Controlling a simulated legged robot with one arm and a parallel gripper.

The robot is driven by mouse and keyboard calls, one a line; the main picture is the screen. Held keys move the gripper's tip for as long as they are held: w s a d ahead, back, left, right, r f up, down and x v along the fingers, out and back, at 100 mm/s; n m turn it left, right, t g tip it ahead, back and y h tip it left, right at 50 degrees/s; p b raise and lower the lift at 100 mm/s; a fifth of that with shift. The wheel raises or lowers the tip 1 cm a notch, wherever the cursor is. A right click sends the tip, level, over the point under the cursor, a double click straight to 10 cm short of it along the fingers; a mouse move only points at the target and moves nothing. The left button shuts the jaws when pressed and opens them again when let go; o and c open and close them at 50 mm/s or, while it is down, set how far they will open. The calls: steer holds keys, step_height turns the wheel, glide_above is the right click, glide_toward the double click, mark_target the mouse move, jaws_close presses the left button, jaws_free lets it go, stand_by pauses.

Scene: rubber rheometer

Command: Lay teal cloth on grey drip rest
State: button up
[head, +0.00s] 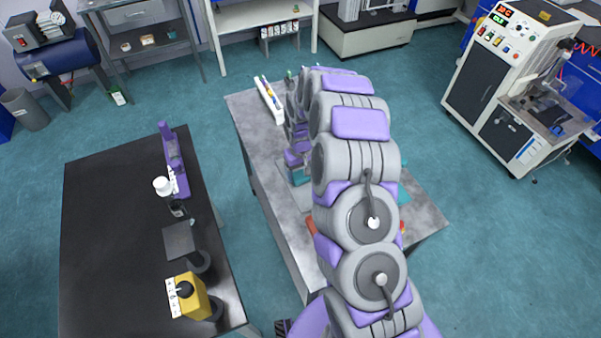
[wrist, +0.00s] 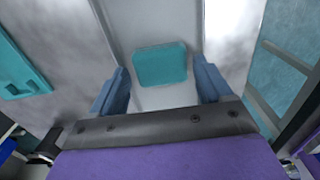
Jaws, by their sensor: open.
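In the wrist view, my gripper (wrist: 160,68) is open, with one blue finger on each side of the teal cloth (wrist: 161,64). The cloth is a small, flat, rounded square. It lies over a light grey flat piece (wrist: 150,20) with raised pale edges, which looks like the grey drip rest. No finger is seen closed on the cloth; I cannot tell the height of the fingers above it. In the head view, my arm hides much of this spot. A bit of teal (head: 298,177) shows beside my purple gripper, above a grey plate edge.
Another teal flat piece with slots (wrist: 18,68) lies at left in the wrist view. The grey table (head: 420,215) has bare room at its right. A white rack (head: 269,98) stands at its far left. A black table (head: 110,230) with a yellow box (head: 188,296) stands left.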

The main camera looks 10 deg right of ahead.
mark_target(301, 175)
step_height(301, 175, up, 10)
steer(key=p, duration=0.2)
steer(key=s+a+r, duration=0.2)
steer(key=s+r, duration=1.3)
steer(key=s+d+r+m+g, duration=0.1)
steer(key=s+r, duration=0.1)
steer(key=s, duration=1.1)
steer(key=s+d+r+m, duration=0.1)
steer(key=s+r, duration=0.2)
steer(key=s, duration=0.9)
steer(key=shift+s+r+g, duration=0.35)
steer(key=shift+s+g, duration=0.05)
